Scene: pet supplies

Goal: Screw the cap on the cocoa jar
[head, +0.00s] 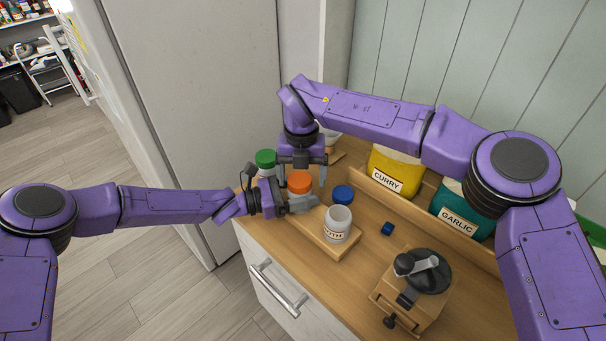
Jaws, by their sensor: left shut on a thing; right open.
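An orange cap (299,182) sits at the jar spot beside my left gripper (302,204), which is shut low down under the cap. The jar there is mostly hidden by that gripper, and no cocoa label shows, so I cannot confirm its name or how tightly the cap sits. My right gripper (302,178) points down from above with its fingers open, one on each side of the orange cap. I cannot tell whether they touch it.
An uncapped white jar (338,222) ending in "OTH" stands on a wooden board (318,236). A blue cap (343,194) is behind it; a green-capped jar (265,160) is left. A small blue block (388,229), hand grinder (420,283), and CURRY (394,166) and GARLIC (462,208) containers are right.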

